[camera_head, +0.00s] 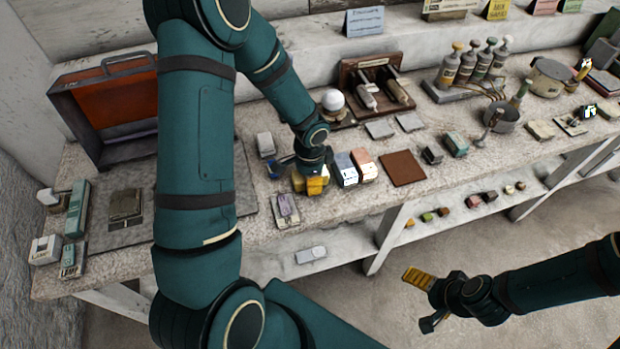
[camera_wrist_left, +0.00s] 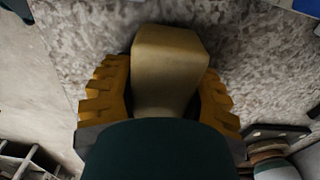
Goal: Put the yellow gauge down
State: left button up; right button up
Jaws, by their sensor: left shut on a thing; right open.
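My left gripper (camera_head: 313,184) is low at the stone worktop, beside a row of small blocks. In the left wrist view my left gripper (camera_wrist_left: 165,95) has its ridged yellow fingers on both sides of a tan-yellow block, the yellow gauge (camera_wrist_left: 170,58), and is shut on it. The mottled worktop shows close behind the gauge; I cannot tell whether they touch. In the head view the gauge is hard to tell from the yellow fingers. My right gripper (camera_head: 427,300) is open and empty, in front of the worktop over the floor.
Pale blue (camera_head: 345,169) and peach (camera_head: 364,165) blocks stand just right of my left gripper, then a brown square mat (camera_head: 402,168). A purple gauge (camera_head: 286,208) lies to its left. A white ball (camera_head: 333,100) sits behind. Bare worktop (camera_head: 340,203) lies in front.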

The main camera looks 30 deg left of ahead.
pick_arm(q)
jog(key=shift+f, duration=0.2)
jog(key=o, duration=1)
jog(key=shift+r, duration=0.2)
jog(key=shift+r, duration=0.35)
notch_tip(320, 180, up, 11)
jog(key=shift+r+p, duration=0.2)
jog(key=shift+p, duration=1.05)
